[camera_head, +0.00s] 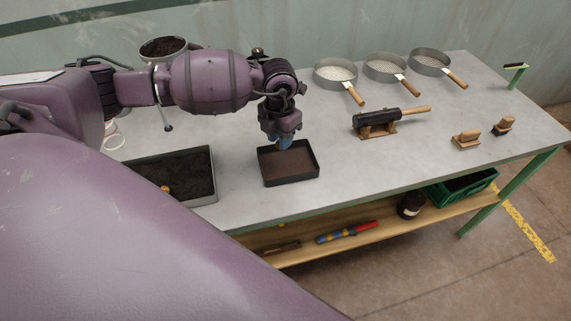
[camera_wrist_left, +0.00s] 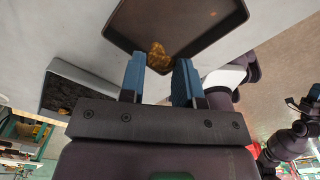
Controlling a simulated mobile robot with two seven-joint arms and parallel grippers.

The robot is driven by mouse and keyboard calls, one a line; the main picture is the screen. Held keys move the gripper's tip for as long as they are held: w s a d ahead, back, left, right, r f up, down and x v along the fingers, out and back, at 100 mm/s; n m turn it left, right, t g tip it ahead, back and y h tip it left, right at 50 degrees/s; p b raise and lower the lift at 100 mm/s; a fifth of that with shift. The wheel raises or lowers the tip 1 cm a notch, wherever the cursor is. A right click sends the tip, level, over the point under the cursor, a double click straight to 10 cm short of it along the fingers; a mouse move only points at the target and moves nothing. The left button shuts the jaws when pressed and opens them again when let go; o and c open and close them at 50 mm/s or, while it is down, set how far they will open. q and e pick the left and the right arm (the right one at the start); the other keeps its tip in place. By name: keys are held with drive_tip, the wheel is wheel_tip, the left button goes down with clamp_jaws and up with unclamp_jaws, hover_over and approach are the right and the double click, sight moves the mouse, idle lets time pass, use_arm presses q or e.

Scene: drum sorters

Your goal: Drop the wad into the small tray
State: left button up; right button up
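The small tray (camera_head: 292,167) is a shallow dark square tray with a brown floor, in the middle of the table in the head view. It also fills the top of the left wrist view (camera_wrist_left: 190,18). My left gripper (camera_head: 285,146), with blue fingers, points down over the tray's back part. The wad is hidden in the head view. My right gripper is not clearly visible.
A larger soil tray (camera_head: 213,165) stands left of the small tray. Three sieves (camera_head: 335,73) stand at the back, with a dark roller tool (camera_head: 378,121) in front and two brushes (camera_head: 466,139) at right. A lower shelf (camera_head: 375,233) holds a green crate (camera_head: 462,187).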

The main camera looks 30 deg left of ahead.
use_arm(q)
drive_tip(key=o, duration=0.4)
drive_tip(key=shift+c, duration=0.2)
use_arm(e)
drive_tip(key=shift+w+a+r, duration=0.1)
drive_tip(key=shift+w+r, duration=0.15)
drive_tip(key=shift+w, duration=0.25)
use_arm(q)
wheel_tip(320, 180, up, 11)
drive_tip(key=shift+p, duration=0.3)
use_arm(e)
drive_tip(key=shift+w+r, duration=0.1)
drive_tip(key=shift+r, duration=0.3)
use_arm(q)
drive_tip(key=shift+f, duration=0.15)
